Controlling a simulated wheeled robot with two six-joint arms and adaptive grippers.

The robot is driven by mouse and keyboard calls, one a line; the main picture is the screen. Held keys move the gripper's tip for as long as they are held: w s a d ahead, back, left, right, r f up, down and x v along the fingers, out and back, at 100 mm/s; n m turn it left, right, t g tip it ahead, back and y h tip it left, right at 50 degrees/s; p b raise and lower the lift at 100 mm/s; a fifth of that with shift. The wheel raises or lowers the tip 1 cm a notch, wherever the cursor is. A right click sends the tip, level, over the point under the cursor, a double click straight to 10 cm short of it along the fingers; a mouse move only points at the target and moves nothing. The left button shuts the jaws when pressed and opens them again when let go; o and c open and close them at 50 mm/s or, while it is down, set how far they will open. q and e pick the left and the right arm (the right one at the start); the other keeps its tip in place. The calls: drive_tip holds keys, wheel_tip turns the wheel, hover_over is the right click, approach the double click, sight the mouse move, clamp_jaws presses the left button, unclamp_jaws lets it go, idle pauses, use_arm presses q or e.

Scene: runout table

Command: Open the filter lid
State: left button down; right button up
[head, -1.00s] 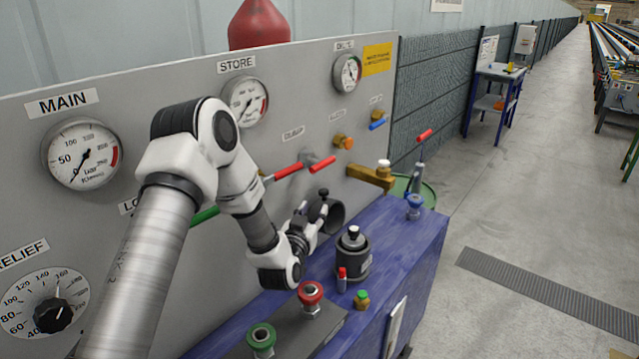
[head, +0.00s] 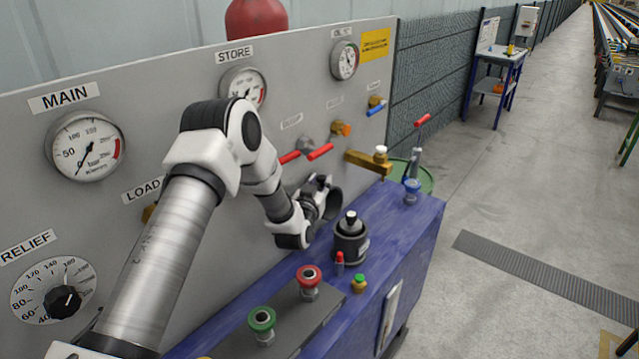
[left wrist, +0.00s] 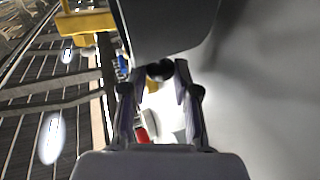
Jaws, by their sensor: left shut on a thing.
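A dark grey round cup-shaped part, which looks like the filter lid (head: 334,203), shows against the lower panel, just behind a black canister (head: 350,246) with a knob on top. My left gripper (head: 319,187) is at this part, partly covering it. In the left wrist view, the grey curved wall of the lid (left wrist: 168,28) fills the top, and the fingers (left wrist: 160,78) are shut on its dark round knob (left wrist: 159,70). The lid's hinge and the seat below it cannot be made out. My right gripper is not in view.
The grey gauge panel (head: 185,120) stands close behind my left arm. Red handles (head: 320,152) and a brass spout (head: 368,163) are near the gripper. Red (head: 308,275) and green (head: 262,320) knobs stand on the blue bench (head: 402,222). Open floor lies to the right.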

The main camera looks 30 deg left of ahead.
use_arm(q)
drive_tip(key=shift+d+f+b, duration=0.15)
drive_tip(key=shift+d+b, duration=0.7)
drive_tip(key=shift+s+d+r, duration=0.1)
drive_tip(key=shift+d+r, duration=0.25)
drive_tip(key=shift+d, duration=0.05)
drive_tip(key=c, duration=1.2)
unclamp_jaws()
drive_tip(key=shift+o, duration=0.2)
drive_tip(key=shift+a, duration=0.1)
drive_tip(key=v, duration=1.1)
drive_tip(key=shift+s, duration=0.35)
drive_tip(key=shift+f, duration=0.1)
